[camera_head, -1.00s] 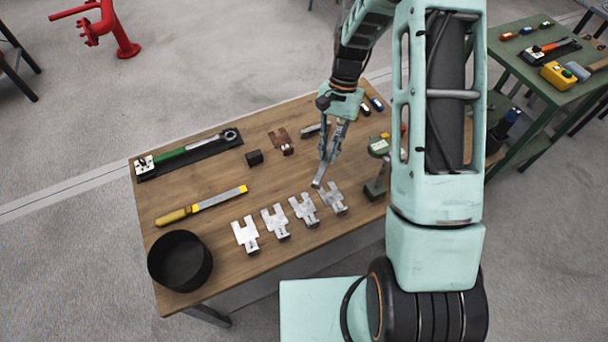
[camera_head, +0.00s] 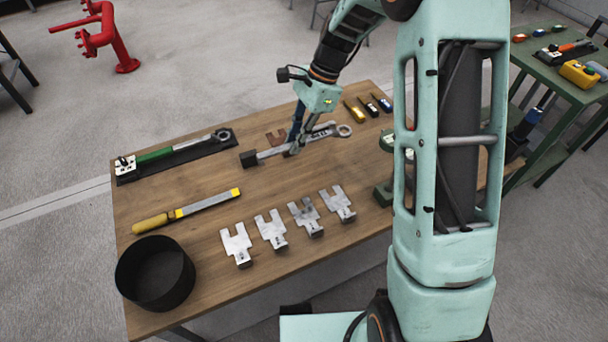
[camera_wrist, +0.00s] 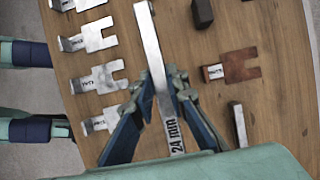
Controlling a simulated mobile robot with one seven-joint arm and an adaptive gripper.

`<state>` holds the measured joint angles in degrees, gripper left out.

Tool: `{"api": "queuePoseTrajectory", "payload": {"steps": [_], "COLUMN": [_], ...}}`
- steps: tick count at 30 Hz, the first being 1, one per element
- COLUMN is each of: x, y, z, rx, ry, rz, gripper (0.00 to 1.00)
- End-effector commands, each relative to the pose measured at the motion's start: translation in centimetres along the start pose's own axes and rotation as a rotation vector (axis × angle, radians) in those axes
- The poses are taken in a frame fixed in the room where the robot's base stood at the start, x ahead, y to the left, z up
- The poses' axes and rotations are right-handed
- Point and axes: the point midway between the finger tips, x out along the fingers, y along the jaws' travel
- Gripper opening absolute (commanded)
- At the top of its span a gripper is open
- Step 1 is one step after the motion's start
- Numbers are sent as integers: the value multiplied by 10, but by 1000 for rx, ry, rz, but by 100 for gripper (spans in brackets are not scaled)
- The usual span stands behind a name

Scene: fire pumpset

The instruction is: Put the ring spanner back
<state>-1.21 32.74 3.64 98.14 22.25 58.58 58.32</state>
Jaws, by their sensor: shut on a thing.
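The ring spanner (camera_head: 272,152) is a long silver bar with a ring end at its right, by the back of the wooden table. My gripper (camera_head: 294,150) is shut on its shank and holds it roughly level, lengthwise along the table. In the wrist view the ring spanner (camera_wrist: 149,40) runs up between the fingers of my gripper (camera_wrist: 163,88), with "24 mm" readable on its shank. The ring end is out of that view. I cannot tell how far the spanner is above the tabletop.
A rusty forked plate (camera_head: 274,137) and a black block (camera_head: 248,159) lie close by. Several silver forked plates (camera_head: 271,230) line the front. A file (camera_head: 205,203), a black round bin (camera_head: 155,272) and a green-handled wrench (camera_head: 160,154) on a black tray are left. The middle is clear.

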Motion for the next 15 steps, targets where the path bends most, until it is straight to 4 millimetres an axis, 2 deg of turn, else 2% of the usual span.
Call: {"api": "queuePoseTrajectory", "payload": {"steps": [7,15], "x": [43,65], "y": [0,0], "z": [-16,-25], "rx": [5,4], "ry": [-2,-1], "rz": [2,1], "gripper": [0,0]}}
